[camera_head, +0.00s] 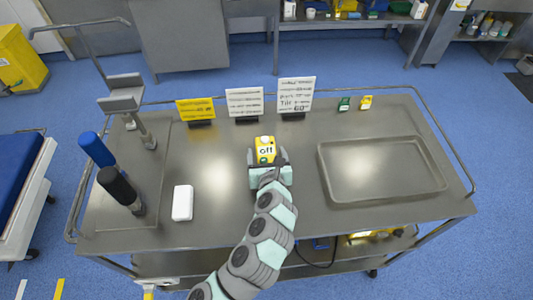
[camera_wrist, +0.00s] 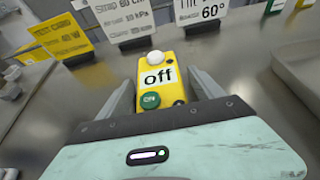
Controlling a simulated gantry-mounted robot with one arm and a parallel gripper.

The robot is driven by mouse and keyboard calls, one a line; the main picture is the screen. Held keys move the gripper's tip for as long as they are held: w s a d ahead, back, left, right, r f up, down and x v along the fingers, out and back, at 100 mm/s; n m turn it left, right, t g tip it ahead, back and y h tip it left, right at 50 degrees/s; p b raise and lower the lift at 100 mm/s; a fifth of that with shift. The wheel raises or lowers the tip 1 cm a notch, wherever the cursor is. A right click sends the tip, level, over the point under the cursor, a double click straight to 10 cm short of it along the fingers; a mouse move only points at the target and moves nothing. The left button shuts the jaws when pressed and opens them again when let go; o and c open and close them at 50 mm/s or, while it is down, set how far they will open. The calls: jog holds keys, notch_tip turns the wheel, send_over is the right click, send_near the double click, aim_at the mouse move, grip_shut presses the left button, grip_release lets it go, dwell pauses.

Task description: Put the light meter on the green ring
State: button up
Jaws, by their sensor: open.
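The light meter appears to be the yellow device (camera_head: 266,147) with a white dome, a display reading "off" and a green button. It stands on the metal table and also shows in the wrist view (camera_wrist: 162,77). My gripper (camera_head: 267,158) is open, with one finger on each side of the yellow device. In the wrist view, my gripper (camera_wrist: 163,85) shows the device between its fingers, and I cannot tell whether they touch it. I cannot make out a green ring in either view.
Three sign cards (camera_head: 244,103) stand at the back. Small green (camera_head: 344,104) and yellow (camera_head: 366,102) items are right of them. An empty metal tray (camera_head: 383,199) lies on the right. A white block (camera_head: 182,203) and blue (camera_head: 96,149) and black (camera_head: 117,186) handles are on the left.

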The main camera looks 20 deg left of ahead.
jog(key=shift+r, duration=0.1)
jog(key=shift+s+d+r, duration=0.1)
jog(key=shift+s+r, duration=0.1)
jog(key=p+v, duration=0.4)
jog(key=v, duration=0.5)
jog(key=shift+s+d+r, duration=0.1)
jog(key=shift+r, duration=0.2)
jog(key=p+v, duration=0.1)
jog(key=p, duration=0.1)
jog(key=shift+s+d+p, duration=0.2)
jog(key=shift+s+p, duration=0.1)
jog(key=shift+p, duration=0.1)
jog(key=shift+o, duration=0.4)
jog(key=shift+s+f, duration=0.1)
jog(key=shift+s, duration=0.1)
